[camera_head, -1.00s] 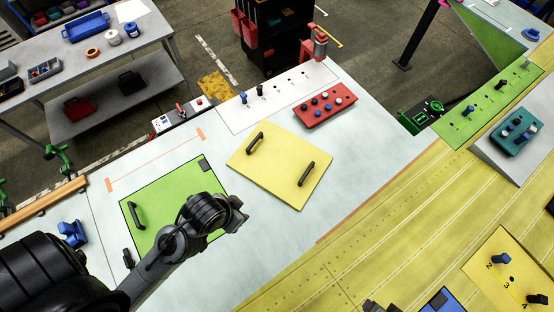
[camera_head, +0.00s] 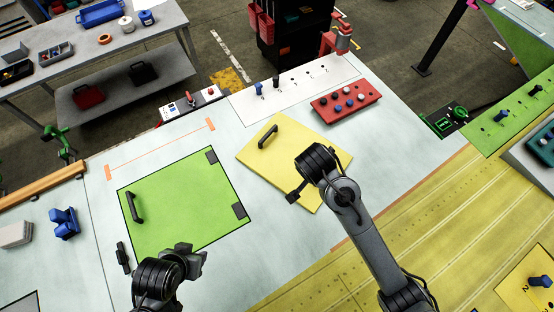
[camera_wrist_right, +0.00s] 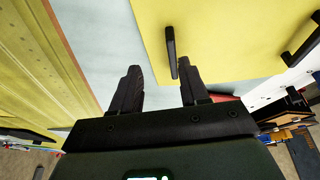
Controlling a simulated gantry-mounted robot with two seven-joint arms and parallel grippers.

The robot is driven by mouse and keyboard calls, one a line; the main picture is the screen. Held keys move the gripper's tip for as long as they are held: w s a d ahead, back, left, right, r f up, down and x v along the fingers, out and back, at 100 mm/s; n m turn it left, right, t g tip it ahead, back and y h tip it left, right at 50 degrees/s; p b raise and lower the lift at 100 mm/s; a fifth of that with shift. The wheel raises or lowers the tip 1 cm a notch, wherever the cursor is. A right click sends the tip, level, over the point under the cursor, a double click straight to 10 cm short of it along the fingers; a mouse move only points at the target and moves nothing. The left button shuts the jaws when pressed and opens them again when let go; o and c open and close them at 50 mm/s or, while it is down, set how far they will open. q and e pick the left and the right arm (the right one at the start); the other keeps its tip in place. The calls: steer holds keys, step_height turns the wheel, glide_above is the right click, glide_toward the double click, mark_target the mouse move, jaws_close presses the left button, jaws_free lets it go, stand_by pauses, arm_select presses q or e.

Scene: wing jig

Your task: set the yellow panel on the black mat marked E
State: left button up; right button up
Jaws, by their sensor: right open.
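The yellow panel (camera_head: 285,165) lies flat on the pale table in the head view, with a black bar handle (camera_head: 268,137) near its far left edge. Its other handle is hidden there by my right arm. My right gripper (camera_head: 297,192) is over the panel's near right part. In the right wrist view, the open fingers (camera_wrist_right: 158,70) point at one handle (camera_wrist_right: 171,48) of the yellow panel (camera_wrist_right: 215,45). That handle appears just beyond the fingertips, closer to the right finger. My left gripper (camera_head: 196,258) is near the green square's lower edge; its jaws are unclear. I cannot make out a black mat marked E.
A green square (camera_head: 185,200) with a black handle and dark corner patches lies left of the panel. A red button box (camera_head: 345,102) and a white strip with pegs (camera_head: 290,88) stand behind. A ribbed yellow surface (camera_head: 430,230) fills the right.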

arm_select(q)
steer(key=shift+w+f, duration=0.25)
arm_select(e)
steer(key=w, duration=0.1)
steer(key=w+r, duration=0.1)
steer(key=w+t, duration=0.1)
steer(key=shift+d+r, duration=0.25)
steer(key=shift+r, duration=0.1)
arm_select(q)
steer(key=shift+a+r, duration=0.15)
steer(key=shift+r, duration=0.2)
arm_select(e)
steer(key=x, duration=0.4)
steer(key=shift+f, duration=0.1)
steer(key=shift+d+f+p, duration=0.1)
steer(key=shift+f+p, duration=0.4)
steer(key=shift+p, duration=0.05)
steer(key=shift+p+x, duration=0.45)
steer(key=shift+x, duration=1.7)
arm_select(q)
steer(key=shift+s+r, duration=0.1)
steer(key=shift+r, duration=0.65)
arm_select(e)
steer(key=shift+s, duration=0.1)
steer(key=shift+c, duration=0.4)
jaws_close()
